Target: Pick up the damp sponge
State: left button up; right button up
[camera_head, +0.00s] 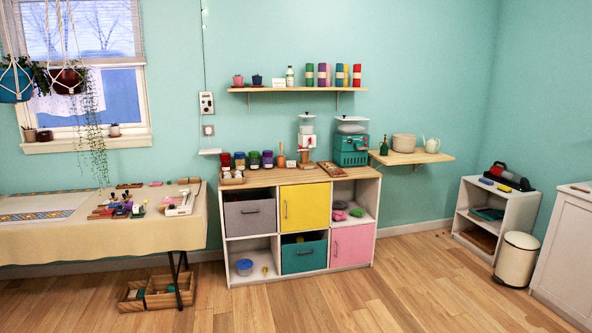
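I cannot make out a damp sponge for certain in the head view. Small soft-looking pink (339,215) and green (356,212) items lie in an open cubby of the cabinet, too small to identify. A small blue item (486,181) and a yellow item (503,188) lie on top of the low white shelf at the right, also too small to identify. Neither of my grippers is in view.
A cloth-covered table (110,235) stands at the left, with wooden boxes (165,291) beneath it. A cabinet (232,244) with bins stands mid-wall. A white shelf (494,227), a bin (517,262) and a white cabinet (566,250) stand right. The wooden floor (400,290) in front is clear.

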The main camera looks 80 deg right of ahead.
aim_at(502, 187)
jog(key=z, duration=4.1)
